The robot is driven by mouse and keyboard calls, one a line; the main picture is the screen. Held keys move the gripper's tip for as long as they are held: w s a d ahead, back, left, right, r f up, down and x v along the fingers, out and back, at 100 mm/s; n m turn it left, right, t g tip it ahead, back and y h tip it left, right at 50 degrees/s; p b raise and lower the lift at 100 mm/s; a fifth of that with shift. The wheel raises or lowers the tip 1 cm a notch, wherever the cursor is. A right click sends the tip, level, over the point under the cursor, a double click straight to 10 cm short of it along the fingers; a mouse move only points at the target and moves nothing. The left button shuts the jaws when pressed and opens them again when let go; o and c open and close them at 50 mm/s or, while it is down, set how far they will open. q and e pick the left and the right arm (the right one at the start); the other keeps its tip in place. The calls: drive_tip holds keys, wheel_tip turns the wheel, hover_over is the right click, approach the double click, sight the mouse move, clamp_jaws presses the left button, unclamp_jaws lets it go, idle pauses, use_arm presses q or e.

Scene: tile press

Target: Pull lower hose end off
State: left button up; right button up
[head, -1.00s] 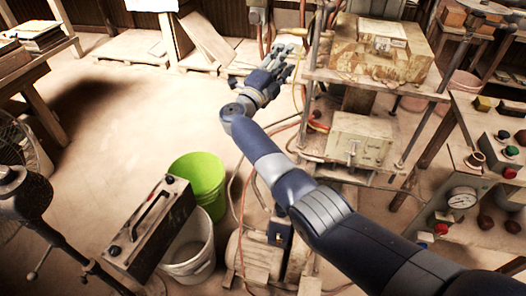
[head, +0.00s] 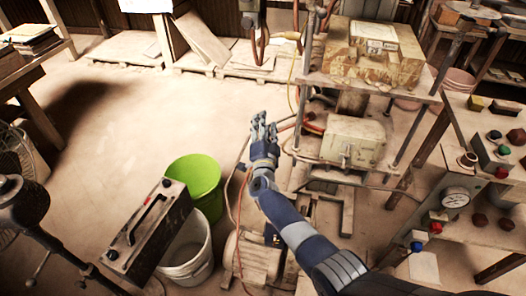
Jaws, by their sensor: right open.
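My right gripper (head: 264,118) is open and empty, with its fingers pointing up and away, just left of the press frame. A red-orange hose (head: 313,128) shows to the right of the fingers, by the left side of a pale green metal box (head: 353,141) on the low shelf of the press. The gripper looks apart from this hose. I cannot tell exactly where its lower end joins. Another hose (head: 241,205) runs down along the floor beside a motor. My left gripper is out of view.
The press's upper shelf (head: 372,84) carries a worn wooden block. A green bucket (head: 196,183), a white bucket (head: 187,252) and a dark toolbox-like case (head: 148,228) stand left of my arm. A control panel (head: 470,190) with a gauge stands right.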

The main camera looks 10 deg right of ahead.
drive_tip(key=s+a+f+n+g+y, duration=0.1)
drive_tip(key=s+f+n+y, duration=0.1)
drive_tip(key=f, duration=0.6)
drive_tip(key=shift+s+n+g+y, duration=0.3)
drive_tip(key=shift+s+n, duration=0.5)
drive_tip(key=shift+s, duration=0.2)
drive_tip(key=shift+a+f, duration=0.1)
